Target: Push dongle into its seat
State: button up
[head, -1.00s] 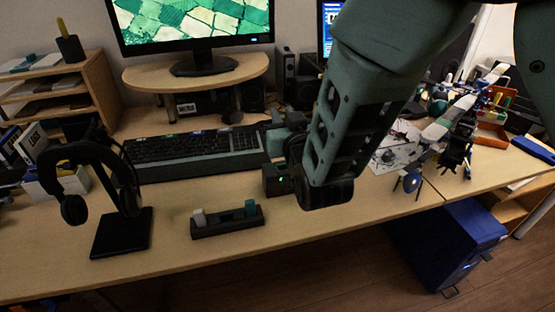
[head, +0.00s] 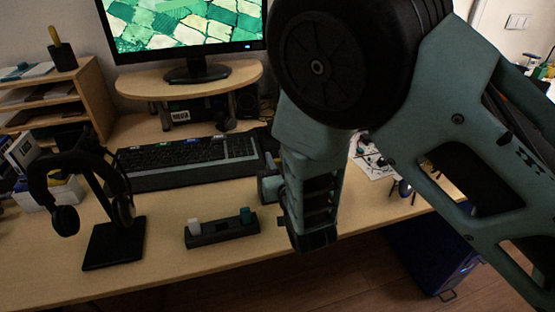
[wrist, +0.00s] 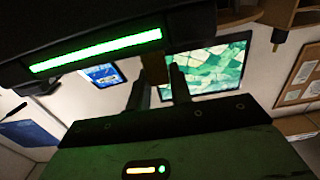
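A small dark holder (head: 222,236) lies near the desk's front edge in the head view. A brown shape (wrist: 154,70) shows in the gap, apparently behind the fingers. In the head view my arm hides most of the gripper, to the right of the holder.
A headphone stand (head: 114,246) is at the left. A keyboard (head: 185,160) lies behind the holder, below a monitor (head: 185,30) on a wooden riser (head: 190,86). A blue case (head: 425,262) stands under the desk at the right. The desk around the holder is clear.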

jog(key=o, duration=0.3)
jog(key=s+d+g+b, duration=0.2)
jog(key=s+g, duration=0.8)
jog(key=s, duration=0.6)
jog(key=s+d+r+n+g+h, duration=0.2)
jog(key=s+d+r+g, duration=0.1)
jog(key=s+d, duration=0.3)
jog(key=s+d+r+n+g+h, duration=0.2)
jog(key=s+d+r+g, duration=0.1)
jog(key=s, duration=0.5)
jog(key=d+g, duration=0.1)
jog(key=d, duration=0.1)
jog(key=shift+s+d+n, duration=0.3)
jog(key=shift+s+d, duration=0.05)
jog(key=shift+d, duration=0.05)
jog(key=shift+r+p, duration=0.15)
jog(key=shift+p, duration=0.15)
